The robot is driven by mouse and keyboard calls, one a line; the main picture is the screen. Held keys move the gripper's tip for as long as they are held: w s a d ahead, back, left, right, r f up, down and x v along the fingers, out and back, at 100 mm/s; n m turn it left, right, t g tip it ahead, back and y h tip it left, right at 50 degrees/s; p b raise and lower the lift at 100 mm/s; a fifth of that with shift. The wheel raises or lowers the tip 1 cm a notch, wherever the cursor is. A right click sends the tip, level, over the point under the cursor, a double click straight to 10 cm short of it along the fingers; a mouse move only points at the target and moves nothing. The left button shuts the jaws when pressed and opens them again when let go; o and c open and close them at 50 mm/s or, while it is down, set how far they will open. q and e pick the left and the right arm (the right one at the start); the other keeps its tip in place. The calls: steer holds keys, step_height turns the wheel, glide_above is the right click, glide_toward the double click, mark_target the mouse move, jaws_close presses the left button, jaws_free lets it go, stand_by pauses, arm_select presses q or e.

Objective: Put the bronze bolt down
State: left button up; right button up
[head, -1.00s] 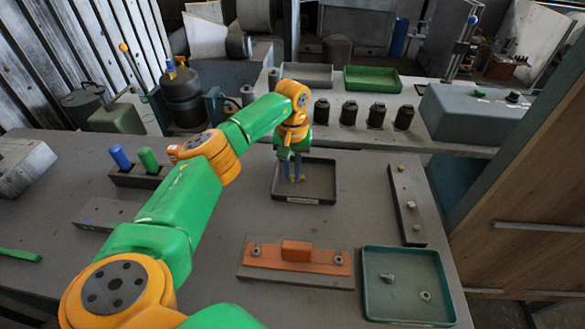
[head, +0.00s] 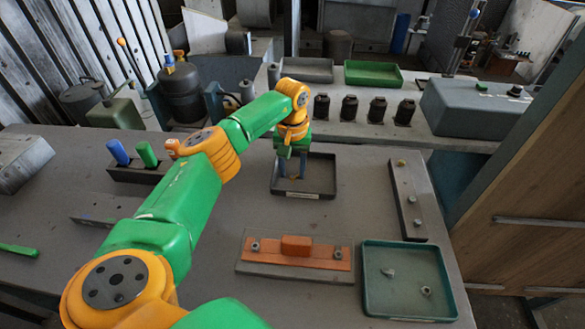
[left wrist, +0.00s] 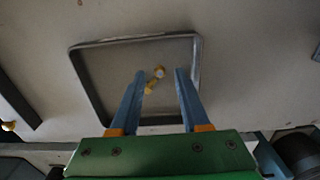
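The bronze bolt (left wrist: 155,79) lies in the shallow black tray (left wrist: 84,78), between and just beyond my left fingertips in the left wrist view. In the head view it is a small spot, partly hidden by the fingers. My left gripper (left wrist: 160,72) is open, its two blue fingers apart with nothing held between them. In the head view my left gripper (head: 292,174) points down over the black tray (head: 325,193). My right gripper is not in view.
A teal tray (head: 375,305) with a silver bolt (head: 388,272) and a nut (head: 426,291) is front right. A fixture with an orange plate (head: 270,257) stands front centre. A dark bar with bolts (head: 406,190) lies right of the black tray. Several black cylinders stand behind.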

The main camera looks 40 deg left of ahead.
mark_target(292, 177)
arm_select(q)
steer(key=shift+r, duration=0.2)
steer(key=shift+r+p, duration=0.8)
step_height(292, 177, up, 4)
steer(key=shift+w+f+b, duration=0.1)
steer(key=shift+b, duration=0.7)
step_height(292, 177, up, 7)
steer(key=shift+r+p, duration=0.2)
steer(key=shift+p, duration=0.15)
